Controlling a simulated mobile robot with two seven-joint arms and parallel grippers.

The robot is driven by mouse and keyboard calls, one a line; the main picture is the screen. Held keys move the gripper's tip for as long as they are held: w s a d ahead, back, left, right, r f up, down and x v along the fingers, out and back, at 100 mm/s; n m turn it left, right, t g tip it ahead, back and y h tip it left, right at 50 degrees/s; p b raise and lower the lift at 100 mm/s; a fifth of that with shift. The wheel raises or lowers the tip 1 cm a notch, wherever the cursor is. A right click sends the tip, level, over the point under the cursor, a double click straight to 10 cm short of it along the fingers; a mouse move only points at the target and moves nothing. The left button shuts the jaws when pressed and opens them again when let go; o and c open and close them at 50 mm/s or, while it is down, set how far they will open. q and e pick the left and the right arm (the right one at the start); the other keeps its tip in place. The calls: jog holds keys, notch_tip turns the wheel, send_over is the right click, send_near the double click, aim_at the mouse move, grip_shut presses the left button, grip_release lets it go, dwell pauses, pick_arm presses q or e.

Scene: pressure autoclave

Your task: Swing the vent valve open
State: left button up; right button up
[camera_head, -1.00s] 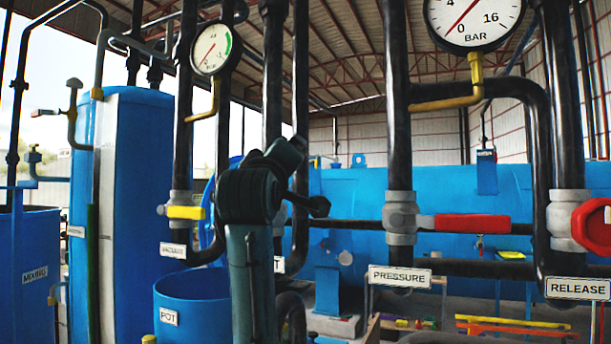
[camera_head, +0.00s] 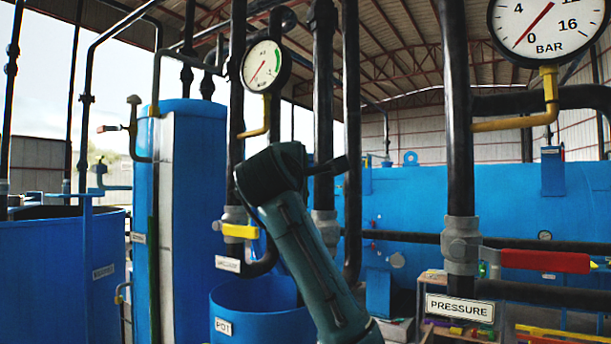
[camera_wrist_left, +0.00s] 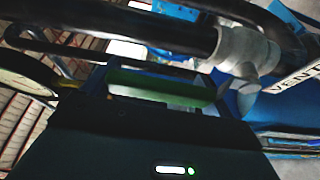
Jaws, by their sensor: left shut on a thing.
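The vent valve's grey body (camera_wrist_left: 240,55) sits on a dark pipe in the left wrist view, beside a white VENT label (camera_wrist_left: 297,78). Its green handle (camera_wrist_left: 160,86) lies across the middle of that view. My left gripper (camera_wrist_left: 155,92) is shut on this handle; its fingertips are dark and partly hard to make out. In the head view, my dark green left arm covers the vent handle and label; the grey body (camera_head: 327,226) shows beside it. My right gripper is in neither view.
The yellow-handled vacuum valve (camera_head: 238,230) is left of my arm, above the blue pot (camera_head: 262,312). The red-handled pressure valve (camera_head: 545,261) is at right. Upright pipes and a gauge (camera_head: 264,66) stand close around my arm.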

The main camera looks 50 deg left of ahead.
pick_arm(q)
jog(key=shift+s+a, duration=0.1)
jog(key=shift+a, duration=0.1)
dwell(0.3)
jog(key=o, duration=1.1)
jog(key=b+v, duration=0.3)
jog(key=v, duration=1)
jog(key=shift+s+b, duration=0.1)
jog(key=shift+b, duration=0.25)
